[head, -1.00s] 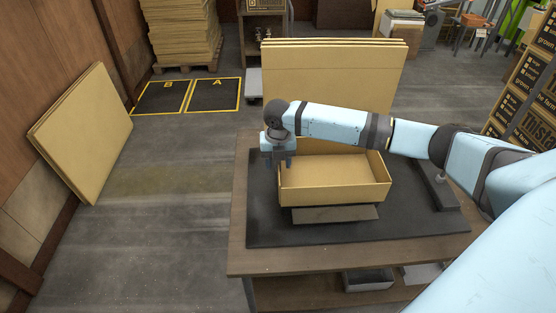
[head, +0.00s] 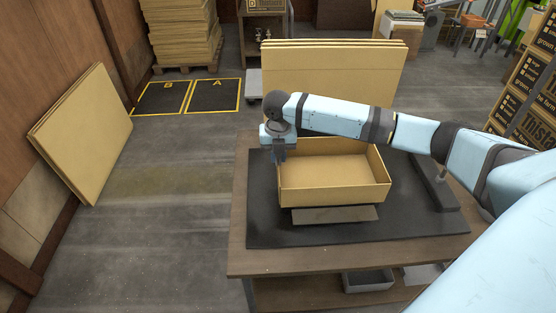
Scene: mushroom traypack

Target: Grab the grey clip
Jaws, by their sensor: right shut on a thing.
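My right gripper (head: 280,157) is at the left end of an open cardboard tray (head: 335,194), low beside its left wall. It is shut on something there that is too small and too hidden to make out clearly. I cannot pick out the grey clip as a separate thing. The tray stands upright and looks empty on a dark mat (head: 410,222). My left gripper is not in view.
The mat lies on a wooden table (head: 350,258). Large cardboard sheets (head: 330,80) stand behind the table. A dark bar (head: 437,190) lies at the mat's right.

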